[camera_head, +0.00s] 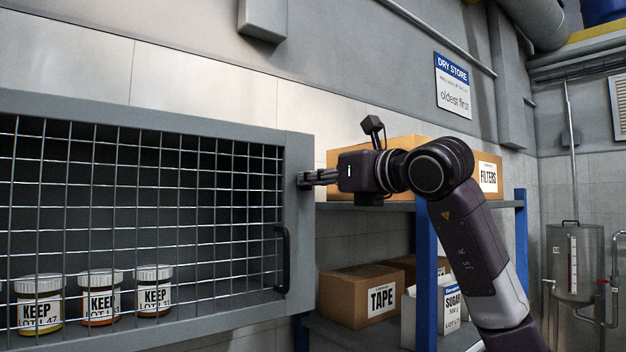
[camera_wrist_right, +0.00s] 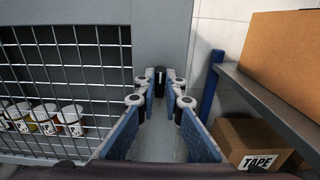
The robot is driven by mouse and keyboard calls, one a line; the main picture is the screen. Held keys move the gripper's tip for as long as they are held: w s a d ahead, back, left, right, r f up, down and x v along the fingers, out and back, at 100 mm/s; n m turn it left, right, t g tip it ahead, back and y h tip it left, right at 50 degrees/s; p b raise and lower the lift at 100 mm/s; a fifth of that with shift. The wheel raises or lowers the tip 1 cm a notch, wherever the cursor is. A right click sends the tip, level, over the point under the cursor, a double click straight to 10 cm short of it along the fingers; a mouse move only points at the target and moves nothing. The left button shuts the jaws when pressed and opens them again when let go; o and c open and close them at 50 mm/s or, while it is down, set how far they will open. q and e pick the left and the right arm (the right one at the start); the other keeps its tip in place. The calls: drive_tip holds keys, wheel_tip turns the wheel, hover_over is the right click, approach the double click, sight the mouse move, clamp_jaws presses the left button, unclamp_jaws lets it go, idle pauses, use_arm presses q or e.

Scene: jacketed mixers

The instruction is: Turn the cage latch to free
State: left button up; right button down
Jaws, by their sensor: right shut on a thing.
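The wire-mesh cage (camera_head: 299,240) fills the left of the head view, with its mesh door closed. Its latch (camera_wrist_right: 160,76) is a small dark upright piece on the grey right-hand frame, seen between the fingertips in the right wrist view. My right gripper (camera_head: 310,179) reaches in from the right and is shut on the latch. The gripper (camera_wrist_right: 160,92) hides most of the latch in the head view. My left gripper is not in view.
A black door handle (camera_head: 283,260) stands below and left of the latch. Several KEEP jars (camera_head: 101,298) stand behind the mesh. Right of the cage, a blue-post shelf (camera_head: 427,250) holds a FILTERS box (camera_head: 488,176) and a TAPE box (camera_head: 350,297), close beside my arm.

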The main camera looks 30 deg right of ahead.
drive_tip(key=shift+m, duration=0.3)
drive_tip(key=shift+d+f+m+b, duration=0.1)
drive_tip(key=shift+m+b, duration=0.9)
drive_tip(key=shift+m, duration=3.25)
drive_tip(key=shift+d+f+m+b, duration=0.1)
drive_tip(key=shift+m+b, duration=0.9)
drive_tip(key=shift+m, duration=3.55)
drive_tip(key=c, duration=2)
unclamp_jaws()
drive_tip(key=shift+c, duration=0.2)
